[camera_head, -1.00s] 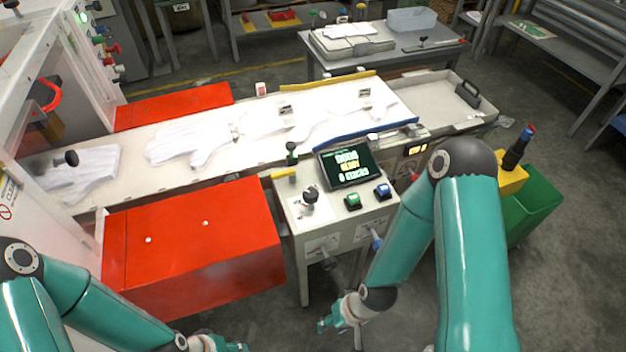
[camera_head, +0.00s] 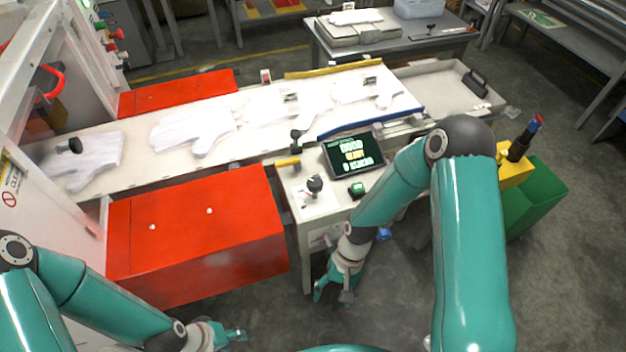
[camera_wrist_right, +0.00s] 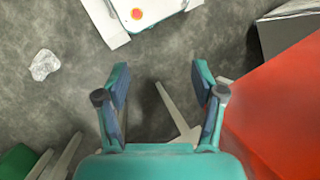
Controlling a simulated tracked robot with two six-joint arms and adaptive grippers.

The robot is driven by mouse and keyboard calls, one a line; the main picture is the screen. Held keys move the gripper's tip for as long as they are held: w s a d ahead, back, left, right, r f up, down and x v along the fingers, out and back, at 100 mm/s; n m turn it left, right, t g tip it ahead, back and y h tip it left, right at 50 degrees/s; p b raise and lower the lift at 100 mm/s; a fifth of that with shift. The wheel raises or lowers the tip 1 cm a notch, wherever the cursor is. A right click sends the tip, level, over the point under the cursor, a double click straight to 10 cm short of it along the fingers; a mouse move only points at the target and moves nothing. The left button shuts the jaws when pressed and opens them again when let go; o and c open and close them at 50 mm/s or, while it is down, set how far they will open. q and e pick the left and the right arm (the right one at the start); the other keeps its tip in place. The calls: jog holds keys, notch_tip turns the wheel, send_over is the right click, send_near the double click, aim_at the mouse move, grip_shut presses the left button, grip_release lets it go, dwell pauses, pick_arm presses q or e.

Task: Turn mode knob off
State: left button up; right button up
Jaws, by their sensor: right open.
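A black knob (camera_head: 314,185) stands on a white plate at the left of the control stand's top (camera_head: 330,208); it looks like the mode knob, but its setting is too small to read. My right gripper (camera_head: 333,292) hangs low in front of the stand, below and apart from the knob. In the right wrist view, my right gripper (camera_wrist_right: 160,75) is open and empty over the floor; the knob does not show there. My left gripper (camera_head: 230,338) is at the bottom, left of the right one, away from the stand; its jaw opening is unclear.
The stand carries a lit screen (camera_head: 352,153) and a green button (camera_head: 357,189). My right arm covers its right side. A red cover (camera_head: 190,235) stands left of the stand. White gloves (camera_head: 190,130) lie on the line behind. A green bin (camera_head: 535,205) is at right.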

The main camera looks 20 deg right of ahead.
jog(key=w+d+r+h, duration=0.1)
jog(key=w+d+r, duration=0.2)
jog(key=w+r, duration=0.45)
notch_tip(320, 180, up, 25)
jog(key=m+t+h, duration=0.2)
jog(key=t+h, duration=0.1)
send_over(314, 183)
notch_tip(314, 183, down, 17)
jog(key=shift+d+r+p, duration=0.1)
jog(key=shift+r+p, duration=0.05)
jog(key=shift+p, duration=0.6)
jog(key=shift+c, duration=0.3)
jog(key=c, duration=1.1)
